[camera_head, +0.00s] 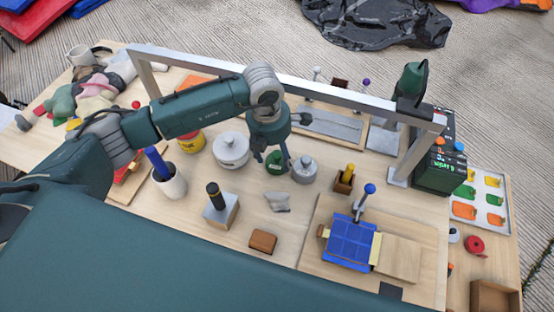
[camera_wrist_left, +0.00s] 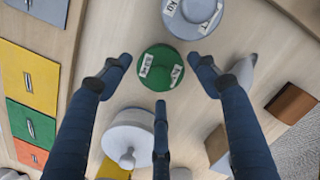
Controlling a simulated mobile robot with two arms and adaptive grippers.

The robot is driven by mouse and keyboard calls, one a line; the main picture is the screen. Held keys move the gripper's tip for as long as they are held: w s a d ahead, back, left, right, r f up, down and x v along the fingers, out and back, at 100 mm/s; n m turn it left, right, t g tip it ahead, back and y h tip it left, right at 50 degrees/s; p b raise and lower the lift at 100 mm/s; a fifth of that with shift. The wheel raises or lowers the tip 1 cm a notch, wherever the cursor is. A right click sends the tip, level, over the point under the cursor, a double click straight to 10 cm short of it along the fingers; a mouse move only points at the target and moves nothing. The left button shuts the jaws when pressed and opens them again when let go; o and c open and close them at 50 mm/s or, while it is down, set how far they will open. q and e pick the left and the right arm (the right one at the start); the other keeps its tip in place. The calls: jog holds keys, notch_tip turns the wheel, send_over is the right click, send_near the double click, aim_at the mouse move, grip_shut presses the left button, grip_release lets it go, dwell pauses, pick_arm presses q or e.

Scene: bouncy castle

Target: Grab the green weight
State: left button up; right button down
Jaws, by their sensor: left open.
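The green weight (camera_head: 275,164) is a small round weight with a knob. It stands on the wooden table between a larger white-grey weight (camera_head: 231,150) and a smaller grey weight (camera_head: 304,169). In the left wrist view the green weight (camera_wrist_left: 161,68) shows from above with white labels. My left gripper (camera_head: 272,150) is directly above it, pointing down. In the wrist view its fingers (camera_wrist_left: 160,82) are spread around the weight's outline, with nothing held. I cannot tell the exact height gap. My right gripper is not in view.
A metal frame (camera_head: 290,84) spans the table behind the weights. A blue press (camera_head: 350,243) is at right. A cup with a blue stick (camera_head: 168,182) is at left.

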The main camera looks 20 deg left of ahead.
pick_arm(q)
jog(key=shift+w+d+f, duration=0.1)
jog(key=shift+f, duration=0.65)
jog(key=shift+w+d+f, duration=0.1)
jog(key=shift+f, duration=0.6)
jog(key=c, duration=1.5)
jog(key=shift+w+r, duration=0.1)
jog(key=shift+r, duration=0.05)
grip_shut()
